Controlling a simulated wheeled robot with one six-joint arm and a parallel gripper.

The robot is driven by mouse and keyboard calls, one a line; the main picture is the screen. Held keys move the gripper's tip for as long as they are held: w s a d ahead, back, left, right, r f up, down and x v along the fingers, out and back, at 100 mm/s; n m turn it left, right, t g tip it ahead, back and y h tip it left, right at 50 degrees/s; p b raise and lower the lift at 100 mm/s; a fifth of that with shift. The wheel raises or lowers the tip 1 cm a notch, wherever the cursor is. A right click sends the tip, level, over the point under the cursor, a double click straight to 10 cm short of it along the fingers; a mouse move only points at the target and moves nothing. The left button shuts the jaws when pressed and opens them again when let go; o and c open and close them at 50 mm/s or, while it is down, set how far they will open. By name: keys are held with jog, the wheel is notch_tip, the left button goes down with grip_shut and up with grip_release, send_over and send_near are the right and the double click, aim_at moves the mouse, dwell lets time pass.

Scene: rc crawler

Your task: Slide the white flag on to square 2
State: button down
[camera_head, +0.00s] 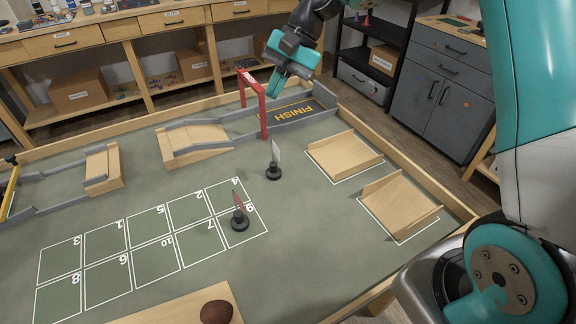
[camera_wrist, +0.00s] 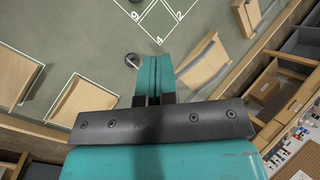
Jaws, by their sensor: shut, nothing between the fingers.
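The white flag (camera_head: 276,152) stands upright on a round black base (camera_head: 273,172), on the green mat just outside the grid, to the right of square 4. Its base also shows in the wrist view (camera_wrist: 131,60), left of my fingertips. Square 2 (camera_head: 191,208) is an empty white-outlined square in the far row, left of square 4. My gripper (camera_head: 271,95) is shut and empty, raised above the mat near the red arch, beyond the flag and apart from it. In the wrist view my teal fingers (camera_wrist: 155,60) are together.
Two wooden ramps (camera_head: 345,155) (camera_head: 400,205) lie to the right. The red arch (camera_head: 263,110) and a bridge ramp (camera_head: 195,142) stand behind. A brown rock (camera_head: 216,312) sits in front.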

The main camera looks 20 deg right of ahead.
jog(key=w+d+f+m, duration=0.3)
jog(key=d+f+m, duration=0.1)
jog(key=f, duration=0.3)
jog(key=w+d+f+m+y, duration=0.1)
jog(key=w+d+f+m, duration=0.2)
jog(key=d+f, duration=0.4)
jog(key=w+d+f+m+y+b, duration=0.1)
jog(key=w+d+f+m, duration=0.2)
jog(key=d+f, duration=0.3)
jog(key=shift+w+d+f+m, duration=0.15)
jog(key=shift+f+m, duration=0.3)
jog(key=shift+f, duration=0.35)
jog(key=shift+w+a+f+m, duration=0.1)
jog(key=shift+f+m, duration=0.35)
jog(key=shift+f, duration=0.65)
jog(key=b, duration=0.5)
send_near(282, 173)
jog(key=f, duration=0.4)
jog(key=shift+s+a+f, duration=0.1)
jog(key=shift+s+a, duration=0.25)
jog(key=shift+s, duration=0.05)
jog(key=a+p, duration=0.1)
jog(key=a, duration=0.2)
jog(key=shift+s+a, duration=0.2)
jog(key=shift+a+p, duration=0.3)
jog(key=shift+a, duration=0.05)
jog(key=shift+s, duration=0.1)
